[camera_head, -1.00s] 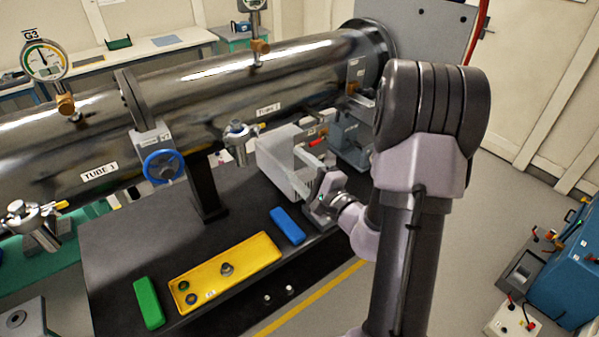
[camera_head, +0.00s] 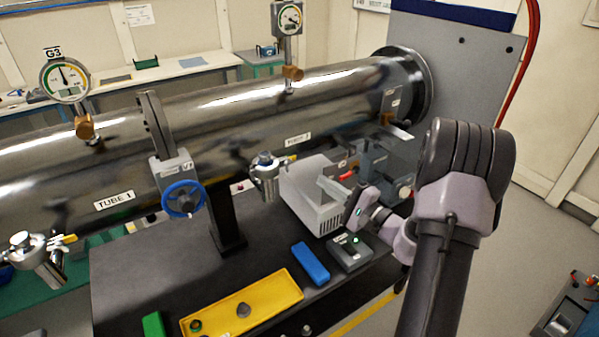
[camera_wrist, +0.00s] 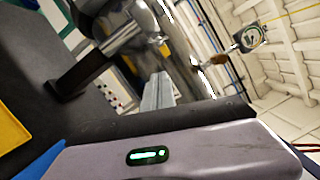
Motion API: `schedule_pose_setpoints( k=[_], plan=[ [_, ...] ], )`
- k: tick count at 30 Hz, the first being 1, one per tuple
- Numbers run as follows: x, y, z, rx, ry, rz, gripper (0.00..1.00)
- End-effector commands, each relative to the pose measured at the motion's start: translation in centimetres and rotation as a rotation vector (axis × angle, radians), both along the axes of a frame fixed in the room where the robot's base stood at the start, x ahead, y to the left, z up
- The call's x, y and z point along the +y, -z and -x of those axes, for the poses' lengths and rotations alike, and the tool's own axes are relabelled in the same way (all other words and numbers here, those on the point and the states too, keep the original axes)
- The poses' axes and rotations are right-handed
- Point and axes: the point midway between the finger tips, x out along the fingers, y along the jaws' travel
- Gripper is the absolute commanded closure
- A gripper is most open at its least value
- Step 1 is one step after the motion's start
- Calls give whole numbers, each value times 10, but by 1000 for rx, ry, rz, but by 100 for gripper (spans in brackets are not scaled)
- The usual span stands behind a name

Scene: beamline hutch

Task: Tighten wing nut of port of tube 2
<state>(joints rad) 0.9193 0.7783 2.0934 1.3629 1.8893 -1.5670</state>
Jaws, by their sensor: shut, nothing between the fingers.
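The port of tube 2 (camera_head: 265,172) is a short metal stub with a clamp under the tube labelled TUBE 2 (camera_head: 300,138). A small brass-coloured piece, seemingly its wing nut (camera_head: 291,158), sticks out at the clamp's right side. The fingers are shut and empty. In the wrist view my gripper (camera_wrist: 158,82) points up toward the shiny tube and port area; the wing nut is not clear there.
A white vented box (camera_head: 318,205) stands right of the port, close behind my gripper. A blue handwheel (camera_head: 183,199) hangs left of it. A yellow tray (camera_head: 270,305), blue block (camera_head: 310,264) and small grey box (camera_head: 350,255) lie on the dark bench.

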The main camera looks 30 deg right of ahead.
Motion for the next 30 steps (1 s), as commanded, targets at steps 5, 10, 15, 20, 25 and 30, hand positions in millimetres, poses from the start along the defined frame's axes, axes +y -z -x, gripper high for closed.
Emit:
schedule_pose_setpoints(
  k=[5, 10, 15, 20, 25, 30],
  plan=[
    [12, -5, -39, -1, -3, 2, 100],
    [32, -12, -51, 1, -3, 1, 100],
    [48, -18, -50, 1, 0, 0, 100],
    [52, -19, -50, 0, 1, 0, 100],
    [51, -19, -49, 0, 1, 0, 100],
    [52, -18, -50, 1, 1, -8, 100]
  ],
)
